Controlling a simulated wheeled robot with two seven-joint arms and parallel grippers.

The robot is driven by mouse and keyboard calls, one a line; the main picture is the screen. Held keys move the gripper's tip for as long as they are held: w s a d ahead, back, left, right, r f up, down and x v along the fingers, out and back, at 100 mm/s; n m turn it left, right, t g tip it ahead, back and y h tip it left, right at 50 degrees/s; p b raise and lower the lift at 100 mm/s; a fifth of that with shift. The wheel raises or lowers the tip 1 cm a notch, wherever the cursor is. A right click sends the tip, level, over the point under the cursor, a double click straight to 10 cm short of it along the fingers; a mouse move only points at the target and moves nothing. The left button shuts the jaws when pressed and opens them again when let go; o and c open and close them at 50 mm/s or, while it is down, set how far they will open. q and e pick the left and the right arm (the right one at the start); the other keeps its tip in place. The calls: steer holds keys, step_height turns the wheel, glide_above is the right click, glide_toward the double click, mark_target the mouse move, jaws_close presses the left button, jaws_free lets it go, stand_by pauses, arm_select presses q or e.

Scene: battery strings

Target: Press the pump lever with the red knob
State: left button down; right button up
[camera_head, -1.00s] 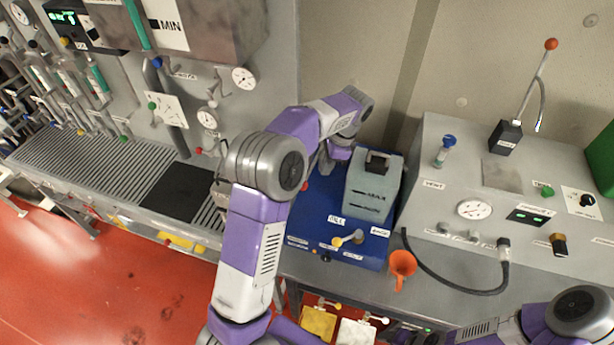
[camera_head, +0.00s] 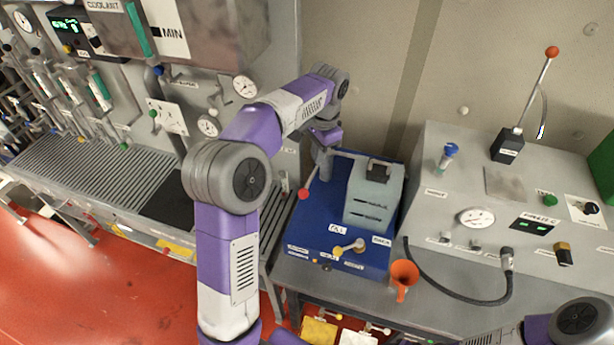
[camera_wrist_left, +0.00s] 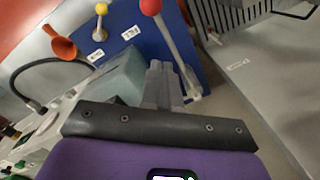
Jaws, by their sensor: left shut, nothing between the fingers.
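The red knob (camera_head: 303,193) is at the front end of a thin grey pump lever (camera_head: 313,176) on the left side of the blue pump unit (camera_head: 325,220). In the left wrist view the red knob (camera_wrist_left: 151,6) is at the top edge, and its lever (camera_wrist_left: 178,45) runs down to the right. My left gripper (camera_head: 326,160) is shut and empty above the rear left of the unit, behind the knob. In the wrist view its fingers (camera_wrist_left: 159,75) are close beside the lever; I cannot tell whether they touch. My right gripper is out of view.
A grey-green tank (camera_head: 373,198) stands on the unit, right of my gripper. An orange funnel (camera_head: 403,275) is at the front right. Another lever with an orange-red knob (camera_head: 552,52) rises from the grey console (camera_head: 450,205). The wall is close behind.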

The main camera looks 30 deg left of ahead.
arm_select(q)
steer(key=s+a+r+n+t+h+b, duration=0.1)
steer(key=s+a+r+n+t, duration=0.1)
steer(key=r+n, duration=0.4)
steer(key=shift+s+a+r+n+t, duration=0.25)
steer(key=shift+s+a+n+t, duration=0.05)
steer(key=shift+s+a+n, duration=0.45)
glide_toward(309, 181)
steer(key=x, duration=0.5)
steer(key=shift+f, duration=0.55)
